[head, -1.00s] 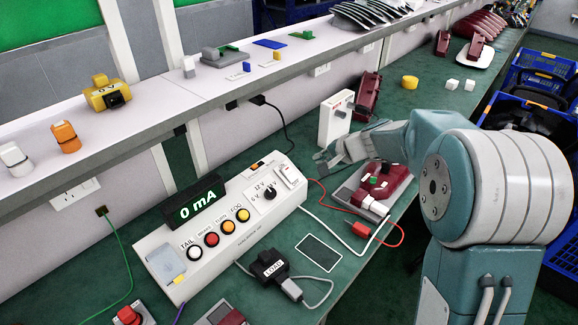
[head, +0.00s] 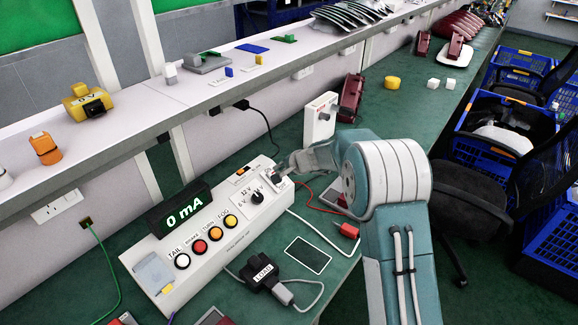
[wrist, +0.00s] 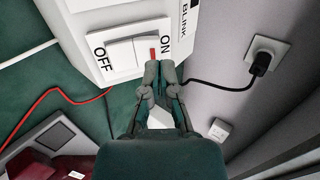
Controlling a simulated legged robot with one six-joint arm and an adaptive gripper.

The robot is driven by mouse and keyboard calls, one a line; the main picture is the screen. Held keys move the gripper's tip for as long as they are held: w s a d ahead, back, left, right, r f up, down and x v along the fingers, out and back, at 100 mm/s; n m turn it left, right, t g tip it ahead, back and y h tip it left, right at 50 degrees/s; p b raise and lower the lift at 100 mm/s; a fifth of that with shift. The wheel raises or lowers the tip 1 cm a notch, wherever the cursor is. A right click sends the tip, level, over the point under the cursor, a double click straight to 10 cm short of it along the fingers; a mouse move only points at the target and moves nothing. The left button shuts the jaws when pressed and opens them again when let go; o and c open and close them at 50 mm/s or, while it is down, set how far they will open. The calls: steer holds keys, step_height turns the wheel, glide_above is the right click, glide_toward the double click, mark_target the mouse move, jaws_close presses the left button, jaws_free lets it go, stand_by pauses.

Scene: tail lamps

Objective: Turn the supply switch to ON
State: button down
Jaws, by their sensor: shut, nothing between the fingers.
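The supply switch is a white rocker (wrist: 132,52) marked OFF and ON, with a red mark on its ON half. It sits at the right end of the long white test box (head: 225,225). My gripper (wrist: 160,72) is shut and empty, its fingertips right at the edge of the ON half. I cannot tell whether they touch it, or which half is pressed in. In the head view my gripper (head: 276,174) is over the switch end of the box and hides most of the switch. The box's display (head: 180,208) reads 0 mA.
A white upright unit (head: 320,120) stands behind my gripper. A red lamp (head: 351,97) is beside it. A red wire (wrist: 45,97) and a black plug (wrist: 262,62) in a wall socket lie close by. A grey shelf runs along the back.

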mark_target(265, 170)
steer(key=shift+x, duration=1.2)
steer(key=shift+w+a, duration=0.45)
steer(key=shift+w, duration=0.05)
steer(key=shift+w+a+f, duration=0.1)
steer(key=shift+a, duration=0.4)
steer(key=shift+s+d+f, duration=0.1)
steer(key=shift+s+d, duration=0.45)
steer(key=shift+d, duration=0.3)
steer(key=s+d+r, duration=0.2)
steer(key=r, duration=0.4)
steer(key=s+d+r, duration=0.1)
steer(key=d+r, duration=0.1)
steer(key=r, duration=0.4)
steer(key=shift+s+d+r, duration=0.15)
steer(key=shift+s+d, duration=0.2)
steer(key=shift+d, duration=0.05)
